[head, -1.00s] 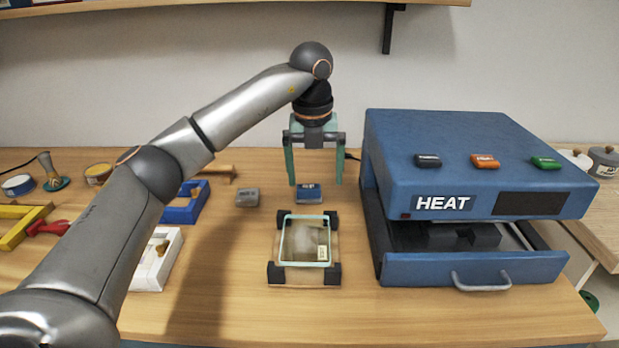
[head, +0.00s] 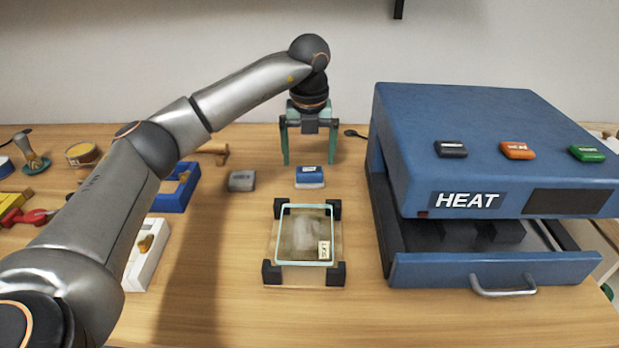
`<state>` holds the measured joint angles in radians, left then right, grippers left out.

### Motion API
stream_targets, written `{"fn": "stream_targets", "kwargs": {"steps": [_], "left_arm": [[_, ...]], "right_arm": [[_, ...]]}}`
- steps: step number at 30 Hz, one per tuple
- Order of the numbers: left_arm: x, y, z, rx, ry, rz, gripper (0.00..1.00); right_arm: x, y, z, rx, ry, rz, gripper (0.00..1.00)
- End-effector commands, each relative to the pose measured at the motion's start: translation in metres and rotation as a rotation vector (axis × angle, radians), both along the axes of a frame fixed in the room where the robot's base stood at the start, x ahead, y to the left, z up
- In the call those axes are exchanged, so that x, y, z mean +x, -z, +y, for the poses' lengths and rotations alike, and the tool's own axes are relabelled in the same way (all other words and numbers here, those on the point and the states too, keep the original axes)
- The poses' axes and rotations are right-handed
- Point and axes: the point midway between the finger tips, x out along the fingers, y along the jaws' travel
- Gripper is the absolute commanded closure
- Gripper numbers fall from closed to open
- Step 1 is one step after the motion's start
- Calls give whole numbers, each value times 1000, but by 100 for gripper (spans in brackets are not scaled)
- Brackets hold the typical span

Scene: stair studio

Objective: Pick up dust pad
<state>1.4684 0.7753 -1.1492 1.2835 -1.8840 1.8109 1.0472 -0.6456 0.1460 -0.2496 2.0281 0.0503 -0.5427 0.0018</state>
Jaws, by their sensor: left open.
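A small blue pad with a whitish label (head: 310,179) lies on the wooden bench in the middle; its label is too small to read. A small grey block (head: 242,181) lies to its left. I cannot tell for certain which of the two is the dust pad. My left gripper (head: 310,162) is open and empty, with its teal fingers pointing down. In the picture its fingertips are just above and behind the blue pad, apart from it. My right gripper is not in view.
A framed glass plate with black corners (head: 304,272) lies in front. A blue HEAT machine (head: 450,130) with a pulled-out drawer stands right. A blue tray (head: 190,188), a white tray (head: 150,262) and tools lie left, partly behind my arm.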

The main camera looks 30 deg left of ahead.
Motion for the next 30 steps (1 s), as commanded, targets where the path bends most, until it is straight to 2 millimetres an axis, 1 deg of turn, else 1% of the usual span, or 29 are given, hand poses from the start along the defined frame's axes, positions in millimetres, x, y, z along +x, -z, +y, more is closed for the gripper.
{"fn": "stream_targets", "kwargs": {"steps": [2, 9, 11, 14, 20, 23, 30], "left_arm": [[1, 7, 1, 0, 0, 1, 0], [8, 41, 4, 0, 0, 2, 0], [9, 47, 5, 1, 0, 2, 0], [10, 51, 5, 1, 0, 1, 0], [10, 52, 5, 1, 0, -1, 0], [10, 51, 5, 0, 0, 0, 10], [10, 51, 5, 0, 0, 0, 37]], "right_arm": [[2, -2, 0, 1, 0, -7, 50], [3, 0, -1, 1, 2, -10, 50], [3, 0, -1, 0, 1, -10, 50], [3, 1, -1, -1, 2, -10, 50], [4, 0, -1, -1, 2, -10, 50], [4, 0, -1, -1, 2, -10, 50], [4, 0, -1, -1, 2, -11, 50]]}}
